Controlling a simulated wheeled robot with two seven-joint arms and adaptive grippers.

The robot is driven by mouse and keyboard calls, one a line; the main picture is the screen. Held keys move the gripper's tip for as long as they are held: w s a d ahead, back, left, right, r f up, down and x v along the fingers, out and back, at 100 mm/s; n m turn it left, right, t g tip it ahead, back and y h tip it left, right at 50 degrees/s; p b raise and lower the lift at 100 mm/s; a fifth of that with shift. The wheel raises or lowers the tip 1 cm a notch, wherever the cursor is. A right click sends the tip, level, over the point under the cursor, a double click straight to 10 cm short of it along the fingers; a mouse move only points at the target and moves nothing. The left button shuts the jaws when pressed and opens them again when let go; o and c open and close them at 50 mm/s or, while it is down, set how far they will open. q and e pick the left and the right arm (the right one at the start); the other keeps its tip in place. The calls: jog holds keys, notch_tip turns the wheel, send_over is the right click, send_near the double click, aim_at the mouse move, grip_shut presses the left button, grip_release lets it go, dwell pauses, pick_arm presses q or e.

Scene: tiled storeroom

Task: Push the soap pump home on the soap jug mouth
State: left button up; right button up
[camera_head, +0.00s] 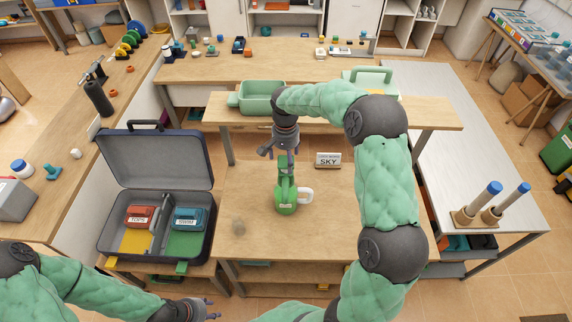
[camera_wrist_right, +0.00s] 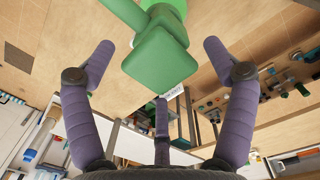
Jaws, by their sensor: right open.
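The green soap jug (camera_head: 286,207) stands upright on the middle table, with a white handle on its right side. The green soap pump (camera_head: 285,178) stands on top of it. How deep the pump sits in the mouth cannot be told. In the right wrist view the pump's blocky head (camera_wrist_right: 158,57) lies between the spread purple fingers, apart from both. My right gripper (camera_head: 279,157) is open and points down just above the pump. My left gripper (camera_head: 211,311) is open and empty at the bottom edge, left of the jug.
An open dark case (camera_head: 156,163) holds a red and a blue box. A green bin (camera_head: 262,92) stands on the raised shelf behind.

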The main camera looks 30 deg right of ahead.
notch_tip(320, 180, up, 8)
jog(key=shift+w+f, duration=0.15)
jog(key=shift+d, duration=0.1)
dwell(0.5)
